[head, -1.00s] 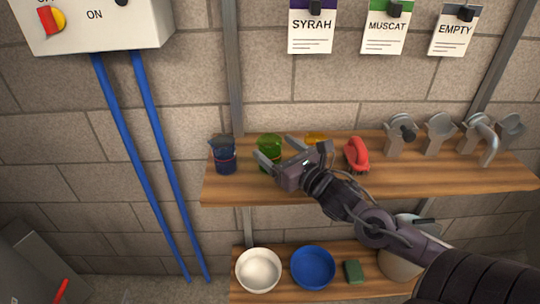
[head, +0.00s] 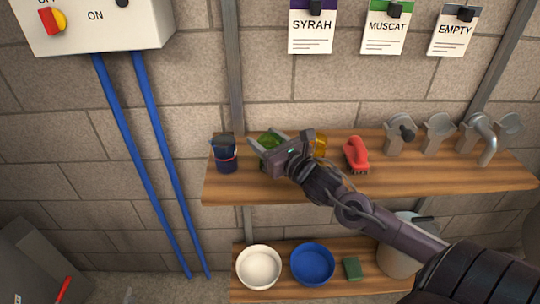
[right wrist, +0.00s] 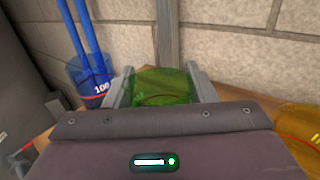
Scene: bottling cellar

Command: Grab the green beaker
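The green beaker (head: 270,141) stands on the upper wooden shelf, largely hidden behind my right gripper (head: 266,140) in the head view. In the right wrist view the see-through green beaker (right wrist: 160,86) fills the space between the two grey fingers of my right gripper (right wrist: 160,84). One finger is on each side of it, very close to its walls. I cannot tell whether they press on it. My left gripper is not in view.
A dark blue beaker (head: 226,157) stands close on the left, and an amber vessel (head: 320,145) on the right. Bowls (head: 259,266) stand below.

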